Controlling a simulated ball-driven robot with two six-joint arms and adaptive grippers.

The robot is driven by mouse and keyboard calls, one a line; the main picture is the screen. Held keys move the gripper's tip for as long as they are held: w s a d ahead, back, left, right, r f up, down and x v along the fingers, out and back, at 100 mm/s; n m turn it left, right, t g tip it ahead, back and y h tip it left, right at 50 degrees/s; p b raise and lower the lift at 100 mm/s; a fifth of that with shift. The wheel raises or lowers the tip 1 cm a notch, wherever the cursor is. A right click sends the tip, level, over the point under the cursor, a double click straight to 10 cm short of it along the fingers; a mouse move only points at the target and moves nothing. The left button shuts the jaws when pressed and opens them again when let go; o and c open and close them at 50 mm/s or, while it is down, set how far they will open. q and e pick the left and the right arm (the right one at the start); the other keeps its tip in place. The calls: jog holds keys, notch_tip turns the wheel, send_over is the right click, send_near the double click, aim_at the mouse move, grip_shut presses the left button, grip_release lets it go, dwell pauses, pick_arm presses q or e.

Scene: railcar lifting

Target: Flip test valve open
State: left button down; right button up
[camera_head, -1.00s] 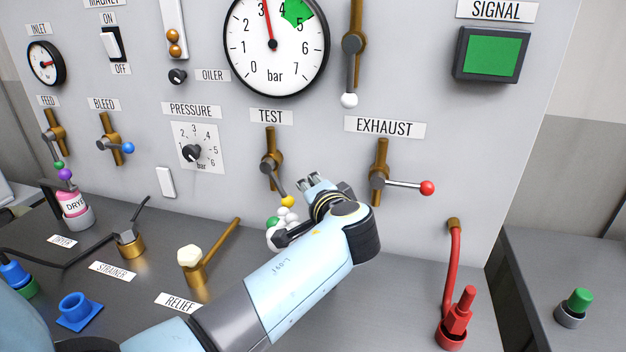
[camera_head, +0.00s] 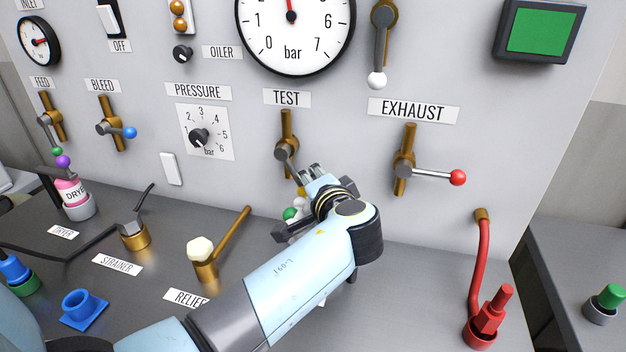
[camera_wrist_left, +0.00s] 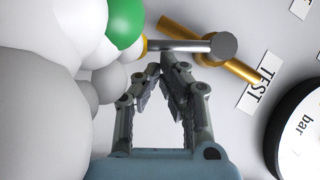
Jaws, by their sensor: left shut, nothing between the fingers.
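The test valve (camera_head: 287,150) is a brass pipe on the panel under the TEST label (camera_head: 286,98). Its grey lever points down and slightly right. Its yellow knob (camera_head: 301,190) is mostly hidden by my left gripper. My left gripper (camera_head: 310,170) is shut and empty, close to the lever's lower end. In the left wrist view the shut fingertips (camera_wrist_left: 166,62) are right by the lever (camera_wrist_left: 180,46), near the yellow knob (camera_wrist_left: 144,46). I cannot tell whether they touch. My right gripper is not in view.
White balls (camera_wrist_left: 70,30) and a green ball (camera_head: 290,213) crowd beside my left gripper. The exhaust valve (camera_head: 405,165), with a red-knobbed lever, stands to the right. The relief valve (camera_head: 203,258) is on the bench, lower left. The pressure gauge (camera_head: 294,25) is above.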

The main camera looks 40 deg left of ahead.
aim_at(300, 187)
pick_arm(q)
jog(key=shift+s+a+f+m+y+b, duration=0.4)
jog(key=shift+a+f+b, duration=0.2)
jog(key=shift+b, duration=0.85)
jog(key=shift+s+a+f+m+y+b, duration=0.25)
jog(key=shift+a+f+m+b, duration=0.35)
jog(key=shift+b, duration=0.8)
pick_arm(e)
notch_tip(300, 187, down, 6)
pick_arm(q)
jog(key=shift+d+f, duration=0.1)
jog(key=shift+f, duration=0.05)
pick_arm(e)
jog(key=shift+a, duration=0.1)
pick_arm(q)
jog(key=shift+w, duration=0.15)
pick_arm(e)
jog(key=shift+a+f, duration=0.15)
